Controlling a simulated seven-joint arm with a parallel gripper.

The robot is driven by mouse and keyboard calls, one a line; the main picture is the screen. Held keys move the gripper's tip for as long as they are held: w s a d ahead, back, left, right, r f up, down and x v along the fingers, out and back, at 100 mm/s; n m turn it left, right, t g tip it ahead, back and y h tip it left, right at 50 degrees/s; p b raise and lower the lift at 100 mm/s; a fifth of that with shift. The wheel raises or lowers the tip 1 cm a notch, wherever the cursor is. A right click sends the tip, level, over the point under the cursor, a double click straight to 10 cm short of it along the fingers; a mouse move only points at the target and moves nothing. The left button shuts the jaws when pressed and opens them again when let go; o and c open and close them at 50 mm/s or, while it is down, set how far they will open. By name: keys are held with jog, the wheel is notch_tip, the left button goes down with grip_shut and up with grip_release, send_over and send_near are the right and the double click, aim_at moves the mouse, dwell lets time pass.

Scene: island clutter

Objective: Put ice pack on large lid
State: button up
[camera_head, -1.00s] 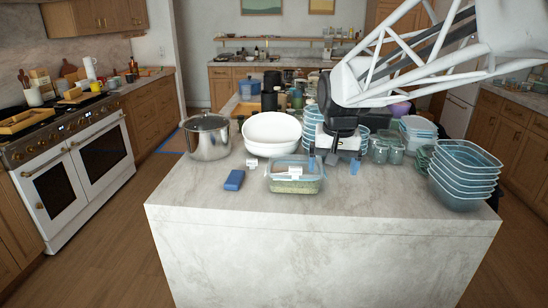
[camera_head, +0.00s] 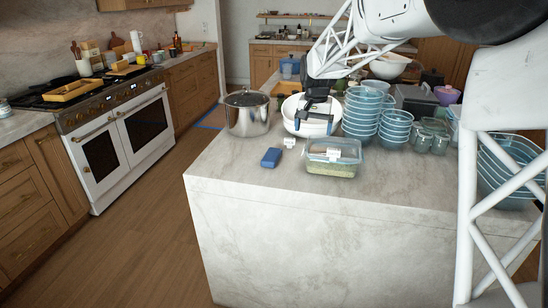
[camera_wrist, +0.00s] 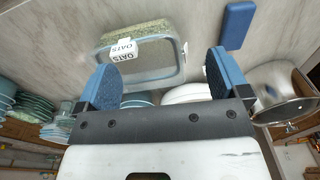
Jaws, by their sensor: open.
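The blue ice pack (camera_head: 271,157) lies flat on the near part of the island counter, left of the oats container. It also shows at the upper right of the wrist view (camera_wrist: 236,25). A steel pot (camera_head: 248,118) behind and left of it seems to carry a lid (camera_head: 246,99). I cannot tell whether that is the large lid. My gripper (camera_head: 314,122) is open and empty, in front of the white bowls in the head view. In the wrist view its blue fingers (camera_wrist: 165,76) are spread wide, with the ice pack beyond the right finger.
A clear container labelled oats (camera_head: 333,158) stands right of the ice pack. A small white label (camera_head: 290,142) is near it. White bowls (camera_head: 293,108), stacked blue bowls (camera_head: 362,112) and jars (camera_head: 431,136) crowd the counter behind. Bare counter (camera_head: 235,160) lies left of the ice pack.

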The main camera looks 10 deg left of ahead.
send_over(272, 154)
jog(key=shift+g, duration=0.4)
notch_tip(272, 154, down, 12)
jog(key=shift+s+f, duration=0.1)
jog(key=shift+s, duration=0.05)
jog(key=shift+f, duration=1.25)
jog(key=shift+f, duration=2.6)
jog(key=c, duration=1.2)
jog(key=shift+r, duration=0.1)
